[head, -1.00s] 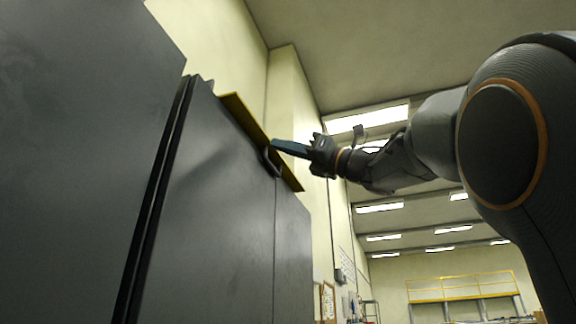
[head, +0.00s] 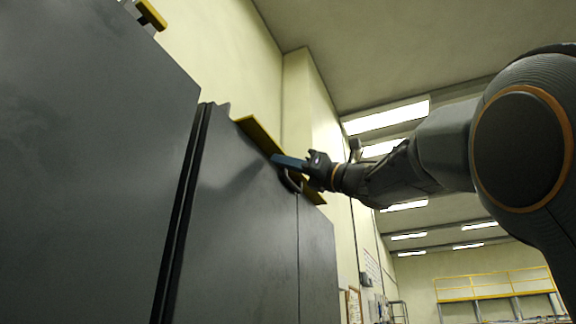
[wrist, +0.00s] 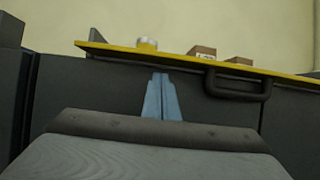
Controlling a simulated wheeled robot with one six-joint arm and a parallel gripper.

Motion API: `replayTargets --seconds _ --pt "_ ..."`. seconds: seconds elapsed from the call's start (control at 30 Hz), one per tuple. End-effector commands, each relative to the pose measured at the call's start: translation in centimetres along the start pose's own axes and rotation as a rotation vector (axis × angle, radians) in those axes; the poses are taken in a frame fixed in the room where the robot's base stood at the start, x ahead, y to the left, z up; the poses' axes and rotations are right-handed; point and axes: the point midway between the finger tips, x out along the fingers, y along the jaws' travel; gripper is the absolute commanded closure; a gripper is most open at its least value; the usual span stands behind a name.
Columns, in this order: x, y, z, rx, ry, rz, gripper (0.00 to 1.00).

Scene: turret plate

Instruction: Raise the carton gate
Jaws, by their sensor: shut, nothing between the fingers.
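A dark grey panel (head: 245,220) with a yellow strip (head: 262,138) along its top appears to be the carton gate. Its black loop handle (head: 291,182) sits just under the strip and shows in the wrist view (wrist: 237,97), right of my fingers. My gripper (head: 275,159) is shut and empty, its blue fingers pointing at the panel near the handle. In the wrist view my fingertips (wrist: 160,75) lie below the yellow strip and left of the handle, apart from it in the picture. Whether they touch the panel, I cannot tell.
Open room lies at right.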

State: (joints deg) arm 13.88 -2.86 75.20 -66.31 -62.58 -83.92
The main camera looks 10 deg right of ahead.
Motion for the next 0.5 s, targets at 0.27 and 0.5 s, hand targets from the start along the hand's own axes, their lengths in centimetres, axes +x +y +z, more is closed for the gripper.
replayTargets --seconds 0.27,0.5 --pt "0.7 0.0 1.5 0.001 0.000 0.000 1.00" --pt "1.2 0.0 2.5 0.001 0.000 0.000 1.00"
